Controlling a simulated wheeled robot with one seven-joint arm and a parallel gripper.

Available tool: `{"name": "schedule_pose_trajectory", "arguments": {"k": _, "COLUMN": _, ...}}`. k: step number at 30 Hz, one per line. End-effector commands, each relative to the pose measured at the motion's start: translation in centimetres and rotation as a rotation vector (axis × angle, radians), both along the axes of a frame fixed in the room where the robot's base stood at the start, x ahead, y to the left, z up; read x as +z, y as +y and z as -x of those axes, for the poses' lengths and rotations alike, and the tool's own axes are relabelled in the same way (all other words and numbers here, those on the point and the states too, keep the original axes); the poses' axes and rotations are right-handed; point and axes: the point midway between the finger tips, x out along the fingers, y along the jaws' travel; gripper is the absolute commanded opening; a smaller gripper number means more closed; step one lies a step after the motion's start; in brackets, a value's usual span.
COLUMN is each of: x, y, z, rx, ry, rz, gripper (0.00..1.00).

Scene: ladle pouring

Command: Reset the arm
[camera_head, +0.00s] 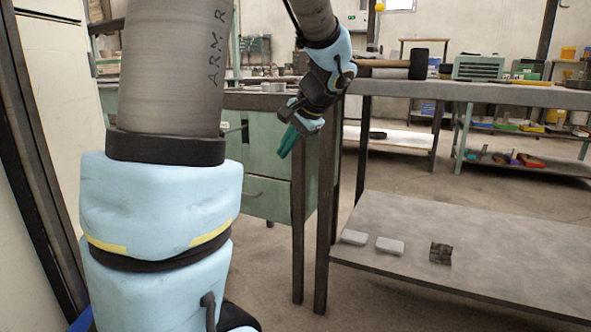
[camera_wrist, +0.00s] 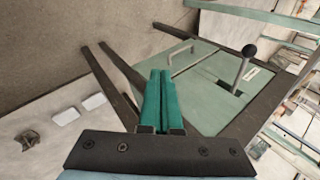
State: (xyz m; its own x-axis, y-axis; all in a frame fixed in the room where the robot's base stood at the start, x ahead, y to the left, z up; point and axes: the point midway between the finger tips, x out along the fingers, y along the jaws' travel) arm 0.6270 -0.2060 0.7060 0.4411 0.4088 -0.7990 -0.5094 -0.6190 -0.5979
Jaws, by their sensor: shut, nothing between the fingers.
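My gripper (camera_head: 288,142) has green fingers and hangs in the air on my bent arm, left of the grey workbench (camera_head: 470,94). Its fingertips point down and to the left in the head view. In the wrist view the green fingers (camera_wrist: 161,100) lie side by side, pressed together, with nothing between them. No ladle is seen in either view.
A green cabinet (camera_head: 262,165) with drawers stands behind my gripper and fills much of the wrist view (camera_wrist: 205,75). The bench's lower shelf (camera_head: 480,230) holds two pale blocks and a dark crumpled piece (camera_head: 440,253). A dark cylindrical thing (camera_head: 418,64) lies on the bench.

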Motion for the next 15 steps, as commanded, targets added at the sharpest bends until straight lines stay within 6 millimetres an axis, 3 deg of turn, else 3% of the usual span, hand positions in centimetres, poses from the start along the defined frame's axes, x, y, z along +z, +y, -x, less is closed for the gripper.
{"name": "schedule_pose_trajectory", "arguments": {"k": 1, "x": -2.7, "y": 1.5, "z": 2.2, "rx": 0.053, "ry": 0.059, "rz": 0.075, "gripper": 0.00}}
{"name": "schedule_pose_trajectory", "arguments": {"k": 3, "x": -5.9, "y": 2.4, "z": 5.1, "rx": 0.124, "ry": 0.124, "rz": 0.188, "gripper": 0.00}}
{"name": "schedule_pose_trajectory", "arguments": {"k": 6, "x": -9.1, "y": 3.0, "z": 8.6, "rx": 0.220, "ry": 0.176, "rz": 0.322, "gripper": 0.00}}
{"name": "schedule_pose_trajectory", "arguments": {"k": 15, "x": -14.1, "y": 4.2, "z": 15.6, "rx": 0.488, "ry": 0.207, "rz": 0.578, "gripper": 0.00}}
